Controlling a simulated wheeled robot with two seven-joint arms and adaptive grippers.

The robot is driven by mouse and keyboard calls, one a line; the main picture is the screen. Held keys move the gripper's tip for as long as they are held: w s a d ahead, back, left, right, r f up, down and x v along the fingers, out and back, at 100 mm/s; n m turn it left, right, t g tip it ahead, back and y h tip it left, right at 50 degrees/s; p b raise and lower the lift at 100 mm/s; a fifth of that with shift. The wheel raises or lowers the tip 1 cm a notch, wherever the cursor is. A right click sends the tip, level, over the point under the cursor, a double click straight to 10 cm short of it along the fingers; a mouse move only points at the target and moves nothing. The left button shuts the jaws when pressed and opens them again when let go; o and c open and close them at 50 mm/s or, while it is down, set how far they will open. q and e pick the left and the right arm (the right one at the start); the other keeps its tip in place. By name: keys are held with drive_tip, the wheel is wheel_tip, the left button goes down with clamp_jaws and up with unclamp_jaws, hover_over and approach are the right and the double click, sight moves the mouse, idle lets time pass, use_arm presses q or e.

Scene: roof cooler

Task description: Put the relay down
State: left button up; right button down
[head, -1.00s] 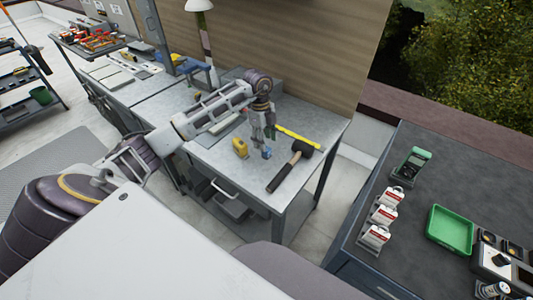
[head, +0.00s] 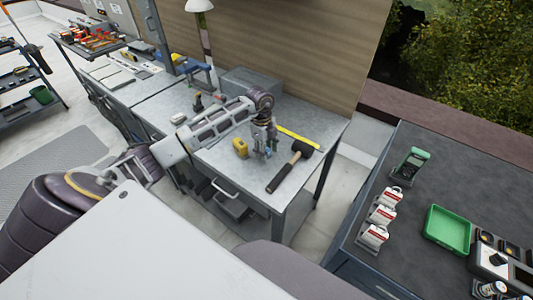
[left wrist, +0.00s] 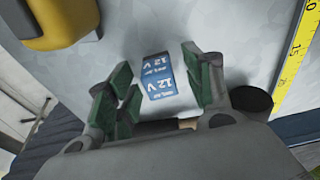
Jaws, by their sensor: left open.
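The relay (left wrist: 158,76) is a small blue block with "12 V" lettering, seen in the left wrist view on the grey metal bench top (head: 222,165). My left gripper (left wrist: 155,92) is open, with its green-padded fingers on either side of the relay and a gap visible at both sides. In the head view my left gripper (head: 264,150) is low over the bench, between a yellow tape measure and a black hammer, and mostly hides the relay. My right gripper is not in view.
The yellow tape measure (head: 240,147) stands just left of the gripper. The hammer (head: 290,166) lies close on the right, and a yellow ruler (head: 298,138) lies behind. A separate dark bench (head: 430,170) at right holds a green tray (head: 449,230).

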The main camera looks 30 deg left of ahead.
sight(267, 149)
use_arm(q)
clamp_jaws()
idle(0.3)
drive_tip(key=shift+r, duration=0.1)
drive_tip(key=shift+r+b, duration=0.35)
drive_tip(key=shift+r, duration=4.6)
drive_tip(key=shift+d, duration=0.1)
